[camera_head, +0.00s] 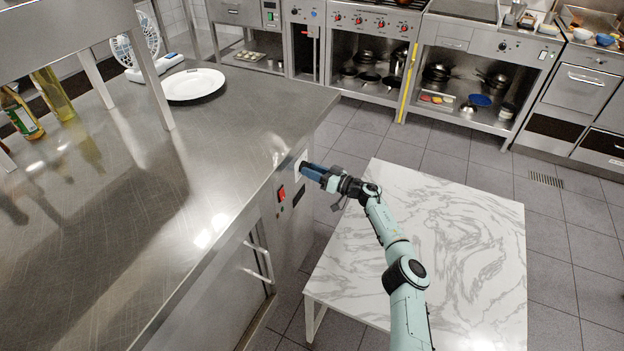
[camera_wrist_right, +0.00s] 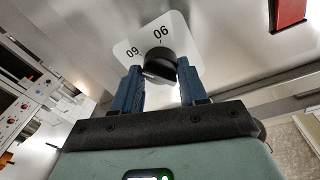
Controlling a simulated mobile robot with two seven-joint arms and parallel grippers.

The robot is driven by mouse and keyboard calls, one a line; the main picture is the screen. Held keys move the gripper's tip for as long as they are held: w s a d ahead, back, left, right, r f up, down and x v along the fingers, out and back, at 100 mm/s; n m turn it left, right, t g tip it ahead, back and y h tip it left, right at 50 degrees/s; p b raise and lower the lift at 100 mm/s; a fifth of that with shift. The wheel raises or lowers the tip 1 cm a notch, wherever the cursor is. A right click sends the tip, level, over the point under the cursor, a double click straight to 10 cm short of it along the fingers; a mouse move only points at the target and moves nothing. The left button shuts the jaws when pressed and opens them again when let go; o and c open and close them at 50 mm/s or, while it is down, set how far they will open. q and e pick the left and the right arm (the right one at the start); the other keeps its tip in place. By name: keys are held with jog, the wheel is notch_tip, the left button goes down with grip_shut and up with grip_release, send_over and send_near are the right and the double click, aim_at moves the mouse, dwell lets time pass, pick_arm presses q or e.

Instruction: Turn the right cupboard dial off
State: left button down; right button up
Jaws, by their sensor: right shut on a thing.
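The cupboard dial (camera_wrist_right: 158,62) is a black round knob on a white plate (camera_wrist_right: 132,50) with printed numbers, seen in the right wrist view. In the camera_head view the white plate (camera_head: 300,161) shows on the cupboard's side panel, and the knob is hidden behind my fingers. My right gripper (camera_head: 307,169) reaches the panel from the right. Its blue fingers stand on either side of the knob in the wrist view (camera_wrist_right: 159,70), shut on it. A light mark shows on the knob's lower left; its exact setting is unclear. My left gripper is not in view.
A red switch (camera_head: 281,194) sits on the panel beside the dial, also in the wrist view (camera_wrist_right: 288,12). A marble-topped table (camera_head: 450,220) stands under my right arm. A white plate (camera_head: 193,84) and bottles (camera_head: 20,112) are on the metal counter (camera_head: 215,150).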

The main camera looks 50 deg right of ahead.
jog(key=shift+n+b, duration=0.35)
jog(key=shift+n, duration=0.15)
jog(key=o, duration=1)
jog(key=shift+o, duration=0.2)
jog(key=shift+s, duration=0.1)
jog(key=p+v, duration=0.2)
jog(key=v, duration=1.1)
jog(key=shift+s+f, duration=0.1)
